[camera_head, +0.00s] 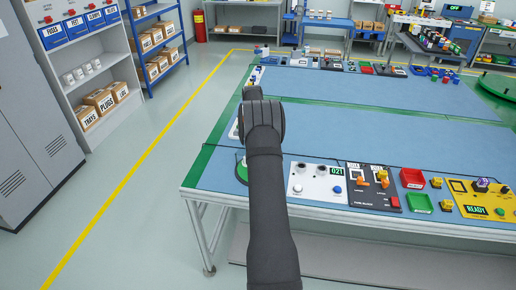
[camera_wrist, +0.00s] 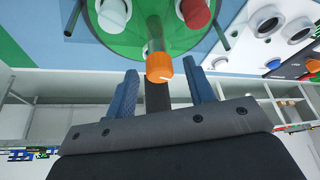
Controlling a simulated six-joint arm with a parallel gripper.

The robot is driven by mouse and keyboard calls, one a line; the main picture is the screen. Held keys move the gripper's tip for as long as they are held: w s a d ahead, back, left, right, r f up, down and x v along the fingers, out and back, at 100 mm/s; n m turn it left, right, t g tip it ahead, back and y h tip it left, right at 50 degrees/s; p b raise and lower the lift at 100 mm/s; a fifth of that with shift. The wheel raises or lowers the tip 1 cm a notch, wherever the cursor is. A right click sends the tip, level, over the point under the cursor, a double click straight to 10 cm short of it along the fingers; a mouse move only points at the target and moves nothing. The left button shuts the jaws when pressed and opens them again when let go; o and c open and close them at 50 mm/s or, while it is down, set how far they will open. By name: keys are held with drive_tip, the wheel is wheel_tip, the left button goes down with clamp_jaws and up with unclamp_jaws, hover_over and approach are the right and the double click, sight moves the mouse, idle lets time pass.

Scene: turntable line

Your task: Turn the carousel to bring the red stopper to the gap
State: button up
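In the wrist view, the green carousel (camera_wrist: 140,42) is cut off by the top edge. A red stopper (camera_wrist: 196,10) is on its right part and a white piece (camera_wrist: 112,14) on its left part. An orange knob (camera_wrist: 158,68) with a white mark sits at the near side, in line with a dark post. My gripper (camera_wrist: 161,72) is open, its two blue fingers apart on either side of the knob; I cannot tell whether they touch it. In the camera_head view my arm hides the gripper and nearly all of the carousel (camera_head: 240,168). I cannot make out the gap.
Right of the carousel is a white panel (camera_head: 317,184) with round sockets, a blue button and a display. A dark panel (camera_head: 374,188) with orange parts, red (camera_head: 412,178) and green (camera_head: 419,203) trays and a yellow panel (camera_head: 484,199) follow. The blue worktop (camera_head: 390,140) behind is clear.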

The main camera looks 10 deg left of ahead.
drive_tip(key=shift+r, duration=0.1)
drive_tip(key=v, duration=0.7)
drive_tip(key=shift+r, duration=0.2)
